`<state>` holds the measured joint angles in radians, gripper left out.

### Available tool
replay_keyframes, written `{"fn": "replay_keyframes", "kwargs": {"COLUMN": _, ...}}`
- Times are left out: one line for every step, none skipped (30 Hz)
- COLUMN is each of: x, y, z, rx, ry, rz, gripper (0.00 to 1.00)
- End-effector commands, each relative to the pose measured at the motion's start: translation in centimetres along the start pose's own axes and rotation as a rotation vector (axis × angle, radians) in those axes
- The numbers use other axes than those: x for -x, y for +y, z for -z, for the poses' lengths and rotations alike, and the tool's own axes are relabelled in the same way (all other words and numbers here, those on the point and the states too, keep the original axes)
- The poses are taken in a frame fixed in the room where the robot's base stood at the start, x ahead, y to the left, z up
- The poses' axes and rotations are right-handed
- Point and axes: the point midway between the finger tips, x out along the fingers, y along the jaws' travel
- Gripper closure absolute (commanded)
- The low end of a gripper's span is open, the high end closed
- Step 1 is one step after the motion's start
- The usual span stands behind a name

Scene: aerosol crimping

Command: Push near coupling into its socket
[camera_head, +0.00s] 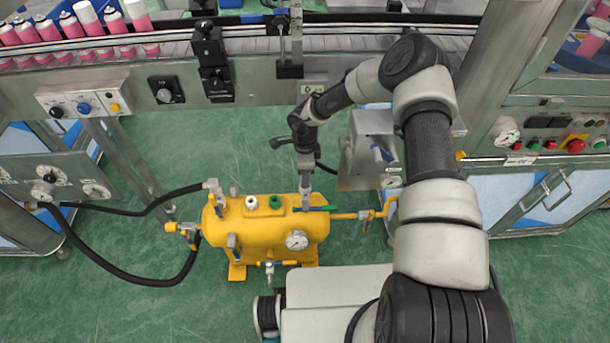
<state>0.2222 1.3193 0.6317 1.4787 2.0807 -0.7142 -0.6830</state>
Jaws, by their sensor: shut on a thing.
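A yellow tank (265,237) stands on the green floor below the conveyor. My gripper (305,190) points down at the right part of its top. It is shut on a small fitting beside a green lever (318,209); the jaws hide most of the fitting. A black hose (135,211) ends in a grey coupling (212,186) at the tank's upper left. Another black hose (150,283) curves up to the tank's left end, near a yellow fitting (181,228). I cannot tell which coupling is the near one, or how deep either sits in a socket.
A pressure gauge (296,240) faces forward on the tank. A yellow pipe (360,214) leaves its right end. The conveyor (340,40) with pink cans (45,32) runs across the back. A control panel (545,130) stands at right. The floor at lower left is clear.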

Motion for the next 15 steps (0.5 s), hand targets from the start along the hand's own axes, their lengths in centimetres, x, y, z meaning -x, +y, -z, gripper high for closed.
{"fn": "replay_keyframes", "kwargs": {"x": -0.12, "y": -0.01, "z": -0.01, "rx": 0.000, "ry": 0.000, "rz": 0.000, "gripper": 1.00}}
{"fn": "replay_keyframes", "kwargs": {"x": -0.18, "y": -0.01, "z": -0.01, "rx": 0.000, "ry": 0.000, "rz": 0.000, "gripper": 1.00}}
{"fn": "replay_keyframes", "kwargs": {"x": -0.25, "y": -0.01, "z": -0.01, "rx": 0.000, "ry": 0.000, "rz": 0.000, "gripper": 1.00}}
{"fn": "replay_keyframes", "kwargs": {"x": -0.31, "y": -0.02, "z": -0.01, "rx": 0.000, "ry": 0.000, "rz": 0.000, "gripper": 1.00}}
{"fn": "replay_keyframes", "kwargs": {"x": -0.37, "y": -0.02, "z": -0.01, "rx": 0.000, "ry": 0.000, "rz": 0.000, "gripper": 1.00}}
{"fn": "replay_keyframes", "kwargs": {"x": -0.44, "y": -0.02, "z": -0.01, "rx": 0.000, "ry": 0.000, "rz": 0.000, "gripper": 1.00}}
{"fn": "replay_keyframes", "kwargs": {"x": -0.49, "y": -0.02, "z": -0.01, "rx": 0.000, "ry": 0.000, "rz": 0.000, "gripper": 1.00}}
{"fn": "replay_keyframes", "kwargs": {"x": -0.54, "y": -0.02, "z": -0.01, "rx": 0.000, "ry": 0.000, "rz": 0.000, "gripper": 1.00}}
{"fn": "replay_keyframes", "kwargs": {"x": -0.59, "y": -0.02, "z": -0.01, "rx": 0.000, "ry": 0.000, "rz": 0.001, "gripper": 1.00}}
{"fn": "replay_keyframes", "kwargs": {"x": -0.61, "y": -0.02, "z": -0.02, "rx": 0.000, "ry": 0.000, "rz": 0.001, "gripper": 1.00}}
{"fn": "replay_keyframes", "kwargs": {"x": -0.63, "y": -0.02, "z": -0.02, "rx": 0.000, "ry": 0.000, "rz": 0.001, "gripper": 1.00}}
{"fn": "replay_keyframes", "kwargs": {"x": -0.63, "y": -0.03, "z": -0.02, "rx": 0.000, "ry": 0.000, "rz": 0.001, "gripper": 1.00}}
{"fn": "replay_keyframes", "kwargs": {"x": -0.63, "y": -0.03, "z": -0.02, "rx": 0.000, "ry": -0.001, "rz": 0.001, "gripper": 1.00}}
{"fn": "replay_keyframes", "kwargs": {"x": -0.63, "y": -0.03, "z": -0.01, "rx": 0.000, "ry": 0.000, "rz": 0.001, "gripper": 1.00}}
{"fn": "replay_keyframes", "kwargs": {"x": -0.63, "y": -0.03, "z": -0.01, "rx": 0.000, "ry": 0.000, "rz": 0.001, "gripper": 1.00}}
